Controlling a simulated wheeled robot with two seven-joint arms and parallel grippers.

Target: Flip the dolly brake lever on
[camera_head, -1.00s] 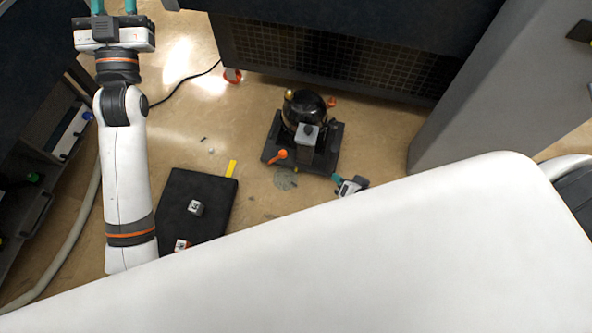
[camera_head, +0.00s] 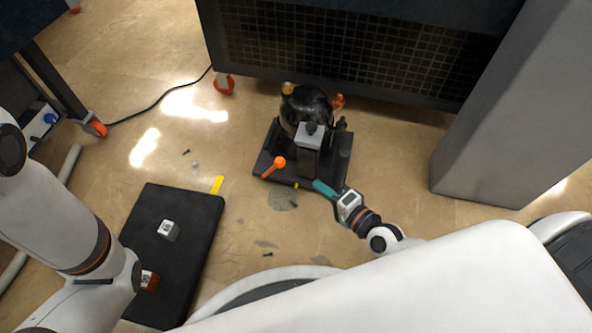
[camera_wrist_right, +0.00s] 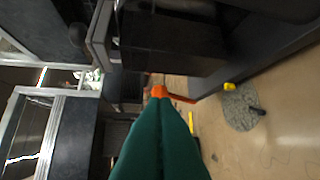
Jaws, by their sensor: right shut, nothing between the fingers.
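The vacuum pump (camera_head: 308,104), dark and rounded with a grey box on its front, stands on a black dolly (camera_head: 340,170). The orange brake lever (camera_head: 274,167) is at the dolly's front left in the head view. My right gripper (camera_head: 318,185), with teal fingers, is shut and empty at the dolly's front edge, right of the lever. In the right wrist view the fingers (camera_wrist_right: 160,105) point at the orange lever (camera_wrist_right: 180,98), which shows just past their tips. I cannot tell whether they touch. My left gripper is out of view.
A black mat (camera_head: 195,215) with a white cube (camera_head: 169,230) and a red-and-white cube (camera_head: 149,280) lies left of the dolly. A dark cabinet with mesh (camera_head: 340,45) stands behind, and a grey pillar (camera_head: 500,115) stands right.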

